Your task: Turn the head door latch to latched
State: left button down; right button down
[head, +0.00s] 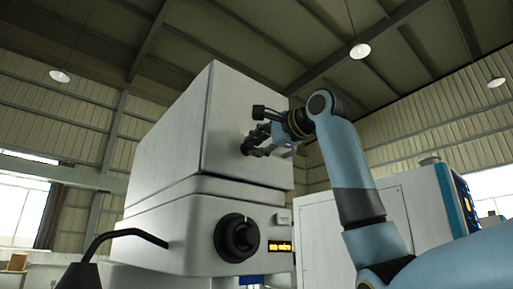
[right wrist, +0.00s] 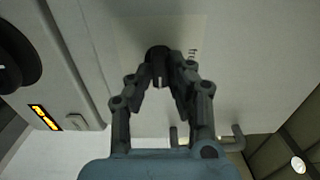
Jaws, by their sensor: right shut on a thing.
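The head door latch (right wrist: 157,53) is a small dark round knob on the pale grey head door (head: 262,95) of the machine. A small pointer mark shows on it, but I cannot tell which setting it stands at. My right gripper (right wrist: 160,72) is shut on the latch, with a finger on either side. In the head view the right gripper (head: 250,146) reaches the door from the right and mostly hides the latch. A small printed label (right wrist: 193,56) is beside the latch, partly covered. My left gripper is not in view.
Below the door are a large black dial (head: 237,238) and a lit orange display (head: 279,246). A black bent tube (head: 125,234) stands at the lower left. A dark bar handle (right wrist: 237,140) shows near the right gripper. A white cabinet (head: 355,225) stands to the right.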

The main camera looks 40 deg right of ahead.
dwell(0.5)
jog(key=c, duration=1.3)
grip_release()
jog(key=shift+o, duration=0.2)
jog(key=s+d, duration=0.1)
jog(key=s, duration=1.1)
